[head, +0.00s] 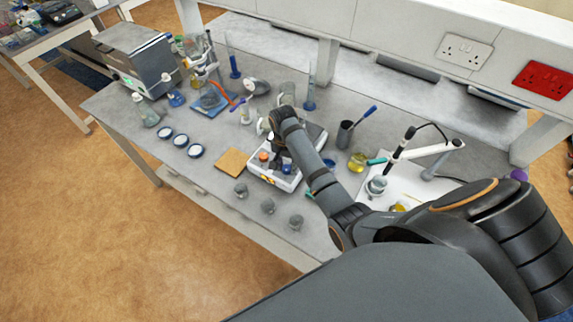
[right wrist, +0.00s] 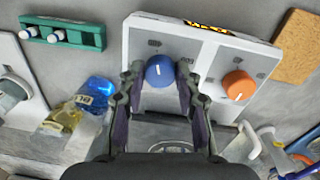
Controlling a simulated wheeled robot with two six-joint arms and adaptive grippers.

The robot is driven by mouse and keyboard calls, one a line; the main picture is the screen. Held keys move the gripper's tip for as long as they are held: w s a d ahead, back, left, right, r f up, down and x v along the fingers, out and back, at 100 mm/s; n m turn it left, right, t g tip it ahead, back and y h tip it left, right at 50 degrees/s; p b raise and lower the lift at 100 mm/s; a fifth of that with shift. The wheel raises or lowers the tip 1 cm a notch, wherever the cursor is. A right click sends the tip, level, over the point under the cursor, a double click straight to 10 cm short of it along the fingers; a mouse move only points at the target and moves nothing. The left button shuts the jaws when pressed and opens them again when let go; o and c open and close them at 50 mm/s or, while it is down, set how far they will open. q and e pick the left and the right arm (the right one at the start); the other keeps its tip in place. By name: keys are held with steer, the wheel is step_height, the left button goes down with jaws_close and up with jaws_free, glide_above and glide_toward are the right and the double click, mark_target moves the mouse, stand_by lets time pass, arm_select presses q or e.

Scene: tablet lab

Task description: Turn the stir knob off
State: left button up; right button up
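The white hotplate stirrer (head: 270,177) stands on the grey bench, and its front panel fills the middle of the right wrist view (right wrist: 205,45). The panel has a blue knob (right wrist: 160,71) with a white mark pointing nearly straight up in that view, and an orange knob (right wrist: 238,85) with a tilted white mark. My right gripper (right wrist: 159,80) is open, with one finger on each side of the blue knob and a small gap showing at the sides. Whether a fingertip touches the knob is unclear. In the head view my right arm hides part of the stirrer. My left gripper is out of view.
A cork mat (head: 232,161) lies left of the stirrer, with several small grey pieces in front. Glassware crowds the bench behind. A beaker with yellow liquid (right wrist: 62,118) and a blue-liquid vessel (right wrist: 97,93) stand close to the gripper. A green rack (right wrist: 75,37) lies nearby.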

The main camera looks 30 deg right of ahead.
steer(key=shift+c, duration=1.2)
jaws_close()
steer(key=shift+n, duration=1.1)
steer(key=n, duration=1.3)
steer(key=shift+n+t, duration=0.3)
steer(key=n, duration=1.2)
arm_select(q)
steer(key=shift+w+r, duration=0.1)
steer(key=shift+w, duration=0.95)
arm_select(e)
steer(key=shift+d+n, duration=0.1)
steer(key=shift+n, duration=2.1)
